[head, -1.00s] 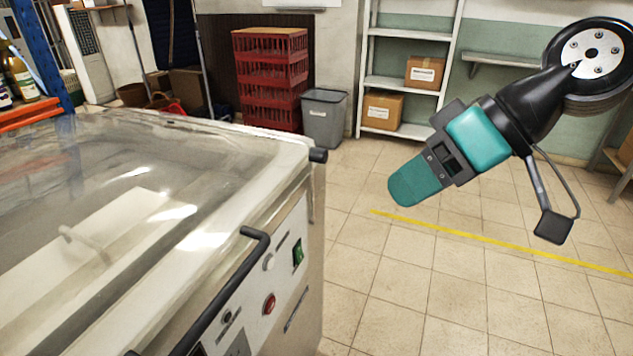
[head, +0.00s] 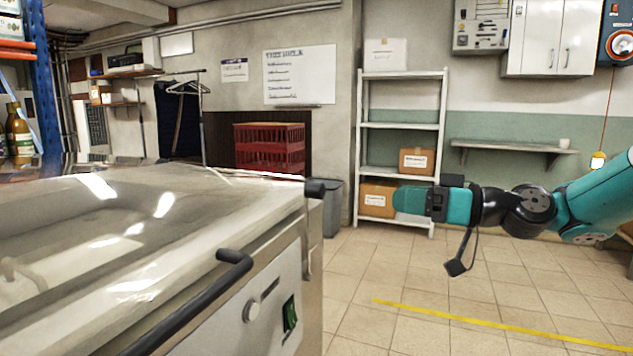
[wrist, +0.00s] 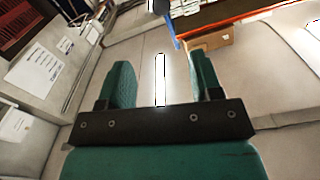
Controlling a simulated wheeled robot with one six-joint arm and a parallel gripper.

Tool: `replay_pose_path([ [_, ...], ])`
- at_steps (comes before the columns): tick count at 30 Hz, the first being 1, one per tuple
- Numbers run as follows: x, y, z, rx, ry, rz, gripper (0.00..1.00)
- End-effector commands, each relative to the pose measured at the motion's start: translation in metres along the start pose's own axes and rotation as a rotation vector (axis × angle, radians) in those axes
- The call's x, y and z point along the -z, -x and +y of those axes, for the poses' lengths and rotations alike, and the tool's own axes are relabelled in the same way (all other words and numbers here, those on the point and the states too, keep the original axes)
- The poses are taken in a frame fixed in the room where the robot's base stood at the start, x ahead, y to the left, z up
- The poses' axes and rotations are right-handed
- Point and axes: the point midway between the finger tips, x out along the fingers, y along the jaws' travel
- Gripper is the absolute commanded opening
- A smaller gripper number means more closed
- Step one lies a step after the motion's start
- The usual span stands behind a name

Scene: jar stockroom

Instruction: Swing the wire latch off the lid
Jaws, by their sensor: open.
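My gripper (head: 412,200) is held out over open floor at the right in the head view, with its fingers pointing left. In the wrist view my gripper (wrist: 163,88) shows two green fingers spread apart, with nothing between them.
A machine with a clear domed cover (head: 130,215) and a black handle bar (head: 190,305) fills the left foreground. Red crates (head: 270,147), a grey bin (head: 333,208) and a white shelf rack (head: 400,125) with boxes stand behind. The tiled floor (head: 400,270) at right is clear.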

Motion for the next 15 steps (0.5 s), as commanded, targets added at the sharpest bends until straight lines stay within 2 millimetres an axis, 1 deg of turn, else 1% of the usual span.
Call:
replay_pose_path([
  [1, 0.009, -0.003, -0.002, 0.001, -0.006, -0.001, 0.59],
  [12, 0.006, -0.02, -0.004, -0.001, -0.006, -0.006, 0.59],
  [13, 0.004, -0.026, -0.005, 0.001, -0.002, -0.007, 0.59],
  [15, 0.0, -0.044, -0.004, 0.004, 0.0, -0.007, 0.59],
])
